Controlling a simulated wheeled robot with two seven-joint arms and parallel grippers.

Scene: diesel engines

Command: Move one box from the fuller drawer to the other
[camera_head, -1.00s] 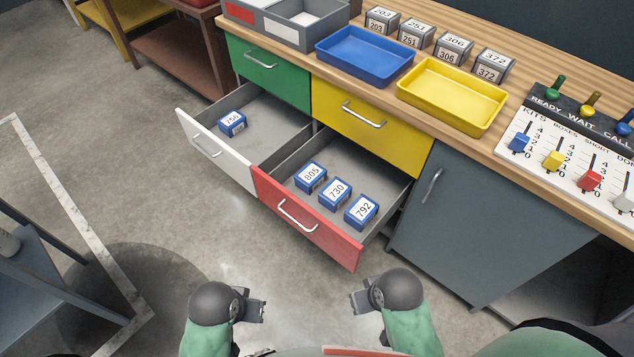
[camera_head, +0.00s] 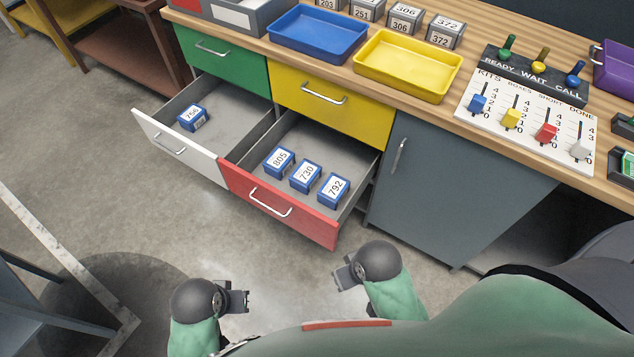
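The red-fronted drawer (camera_head: 240,191) is pulled out and holds three blue boxes with white labels: 805 (camera_head: 279,161), 730 (camera_head: 306,176) and 792 (camera_head: 333,188). The white-fronted drawer (camera_head: 150,137) to its left is also pulled out and holds one blue box, labelled 756 (camera_head: 192,117). My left gripper (camera_head: 247,300) is over the floor in front of the drawers, empty, with its fingers apart. My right gripper (camera_head: 338,278) is also empty with fingers apart, just below the red drawer's right corner in the picture. Neither gripper touches a drawer or box.
Green (camera_head: 225,62) and yellow (camera_head: 330,103) drawers above are shut. A grey cabinet door (camera_head: 440,190) is to the right. The worktop holds a blue tray (camera_head: 318,35), a yellow tray (camera_head: 408,65), several grey numbered boxes and a slider panel (camera_head: 528,128). Floor before the drawers is clear.

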